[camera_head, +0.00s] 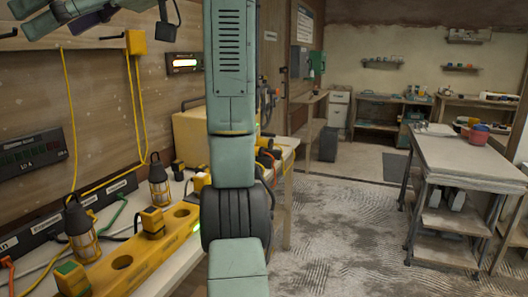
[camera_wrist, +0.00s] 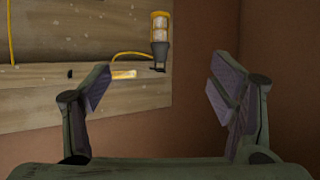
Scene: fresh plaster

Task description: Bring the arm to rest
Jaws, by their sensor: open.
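My gripper (camera_wrist: 160,92) is open in the wrist view, its two dark-padded fingers wide apart with nothing between them. It faces a wooden wall panel and a brown wall corner. In the head view part of my gripper (camera_head: 62,14) shows at the top left, raised above the bench and cut off by the picture's edge. My green arm stands upright through the middle of the head view and hides part of the bench and wall.
A bench (camera_head: 170,268) on the left carries a yellow holed rack (camera_head: 150,250) and lanterns (camera_head: 159,182). A yellow wall lamp (camera_wrist: 160,28) is beyond my fingers. A grey worktable (camera_head: 465,162) stands right. Dusty floor (camera_head: 340,240) between is clear.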

